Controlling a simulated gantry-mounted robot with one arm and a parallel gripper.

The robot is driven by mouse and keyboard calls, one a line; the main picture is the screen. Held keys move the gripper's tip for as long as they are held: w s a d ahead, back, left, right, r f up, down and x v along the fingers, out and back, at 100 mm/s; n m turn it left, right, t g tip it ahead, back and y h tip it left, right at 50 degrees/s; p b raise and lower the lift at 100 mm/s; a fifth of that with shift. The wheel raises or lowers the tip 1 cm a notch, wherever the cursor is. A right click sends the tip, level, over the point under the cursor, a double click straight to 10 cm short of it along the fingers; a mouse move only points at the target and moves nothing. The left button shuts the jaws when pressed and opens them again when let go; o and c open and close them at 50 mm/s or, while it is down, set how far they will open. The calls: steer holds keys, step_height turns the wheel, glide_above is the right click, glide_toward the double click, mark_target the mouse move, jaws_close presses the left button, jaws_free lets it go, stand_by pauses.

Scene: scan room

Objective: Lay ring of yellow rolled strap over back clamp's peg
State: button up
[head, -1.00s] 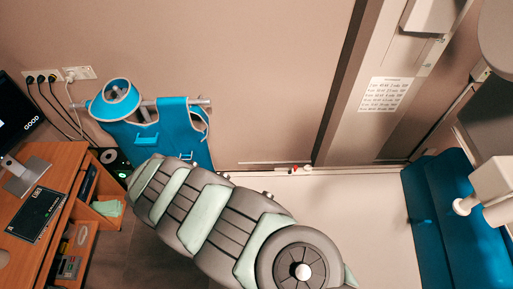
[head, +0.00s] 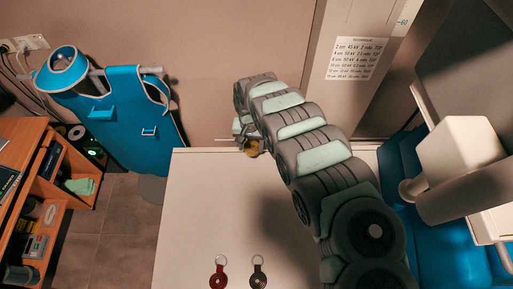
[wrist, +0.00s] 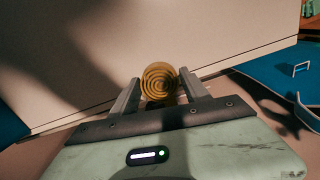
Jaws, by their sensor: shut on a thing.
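My gripper (wrist: 161,86) is shut on the yellow rolled strap (wrist: 159,78), a spiral roll seen end-on between the two grey fingers in the wrist view. In the head view the roll shows as a small yellow-brown spot (head: 252,153) below my gripper (head: 246,143), by the far edge of the white table. The strap's ring cannot be made out in either view. I cannot pick out the back clamp or its peg; my arm covers part of the table's far edge.
The white table (head: 200,210) is mostly bare. A red tag (head: 218,277) and a dark tag (head: 259,277), each with a metal ring, lie near the bottom of the picture. A blue apron (head: 135,105) hangs at left. A white box-shaped unit (head: 460,150) stands at right.

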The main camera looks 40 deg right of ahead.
steer(key=shift+s+d+f+m, duration=0.2)
steer(key=shift+s+d, duration=0.1)
steer(key=shift+d, duration=0.3)
steer(key=shift+s+d+f+m, duration=0.1)
steer(key=shift+s+d+m, duration=0.15)
steer(key=shift+d, duration=0.3)
steer(key=shift+f+b, duration=3.45)
steer(key=shift+b, duration=0.15)
steer(key=shift+f, duration=0.85)
steer(key=o, duration=1.5)
steer(key=shift+c, duration=0.2)
steer(key=shift+r, duration=0.1)
step_height(320, 180, up, 10)
steer(key=shift+r, duration=0.35)
